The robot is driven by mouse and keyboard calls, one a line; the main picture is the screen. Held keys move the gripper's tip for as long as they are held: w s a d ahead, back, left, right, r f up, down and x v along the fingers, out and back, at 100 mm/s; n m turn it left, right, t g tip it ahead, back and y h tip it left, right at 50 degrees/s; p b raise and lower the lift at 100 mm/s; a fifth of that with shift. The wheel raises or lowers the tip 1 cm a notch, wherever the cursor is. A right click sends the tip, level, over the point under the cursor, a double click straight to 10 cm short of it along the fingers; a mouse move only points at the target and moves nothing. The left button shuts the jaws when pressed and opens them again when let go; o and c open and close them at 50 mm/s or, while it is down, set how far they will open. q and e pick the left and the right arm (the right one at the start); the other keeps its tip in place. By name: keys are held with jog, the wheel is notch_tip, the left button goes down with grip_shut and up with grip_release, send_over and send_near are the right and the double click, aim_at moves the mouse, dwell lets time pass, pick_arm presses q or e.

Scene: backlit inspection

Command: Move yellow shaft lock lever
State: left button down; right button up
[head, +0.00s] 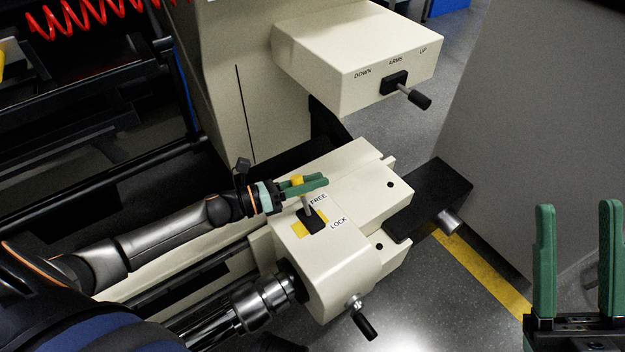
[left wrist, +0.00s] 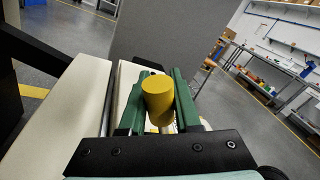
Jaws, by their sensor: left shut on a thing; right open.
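The yellow shaft lock lever (head: 297,180) stands on the cream housing, its grey stem rising from a black slot on a yellow plate (head: 301,228). The labels FREE (head: 318,199) and LOCK (head: 338,223) are printed beside it. The lever leans toward the FREE side. My left gripper (head: 305,185) is shut on the yellow knob, which also shows between the green fingers in the left wrist view (left wrist: 158,98). The fingers hide part of the knob in the head view. My right gripper (head: 578,262) is open and empty at the lower right, away from the housing.
A cream box (head: 350,55) marked DOWN, ARMS and UP carries a black-handled lever (head: 415,97) above the housing. A black-handled crank (head: 362,318) sticks out at the housing's front. A large grey panel (head: 530,130) stands at the right. Grey floor with a yellow stripe (head: 485,275) shows between.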

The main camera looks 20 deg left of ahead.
pick_arm(q)
jog(key=shift+s+d, duration=0.1)
jog(key=shift+s+d+r+m+p, duration=0.2)
jog(key=shift+d+m+p, duration=0.15)
jog(key=shift+m, duration=0.2)
jog(key=shift+s+d+r+m+p, duration=0.2)
jog(key=shift+d+m+p, duration=0.15)
jog(key=shift+m, duration=0.2)
jog(key=shift+s+d+r+m+g+y+p, duration=0.15)
jog(key=shift+s+d+m+y+p, duration=0.1)
jog(key=shift+d+m, duration=0.25)
jog(key=shift+s+d+f+m+g+y+p, duration=0.15)
jog(key=shift+s+d+m, duration=0.1)
jog(key=shift+m, duration=0.45)
jog(key=d+m, duration=0.1)
jog(key=s+d+m+y, duration=0.1)
jog(key=m, duration=0.1)
jog(key=shift+s+d+f, duration=0.1)
jog(key=shift+f, duration=0.05)
jog(key=shift+s+d+f+m+y, duration=0.25)
jog(key=shift+d+m, duration=0.25)
jog(key=shift+m, duration=0.25)
jog(key=shift+s+d+f+m+y, duration=0.15)
jog(key=shift+s+d+f+m, duration=0.3)
jog(key=shift+m, duration=0.3)
jog(key=shift+w+d, duration=0.1)
jog(key=c, duration=0.6)
grip_release()
jog(key=shift+r, duration=0.1)
